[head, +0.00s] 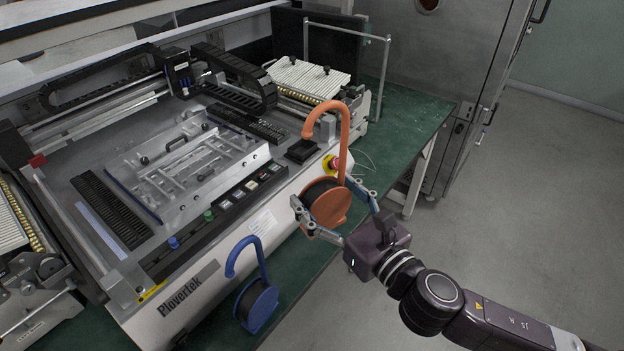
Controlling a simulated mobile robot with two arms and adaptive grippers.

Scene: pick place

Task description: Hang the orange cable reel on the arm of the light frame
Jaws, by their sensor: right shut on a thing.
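The orange cable reel (343,161) has a tall hooked handle and a dark cable drum. My right gripper (328,201) is shut on its lower drum part, one finger on each side, and holds it upright with the hook at the top. The reel appears in front of the machine's right front corner. The light frame (345,30) is a thin grey metal frame behind the machine, at top centre, with a top bar and uprights. The reel appears below and in front of it, apart from it. My left gripper is out of view.
A blue cable reel (258,304) with a similar hook stands by the machine's front on the green bench (410,112). The large Plovertek machine (192,290) fills the left. A grey cabinet (450,60) stands behind right. The floor at right is clear.

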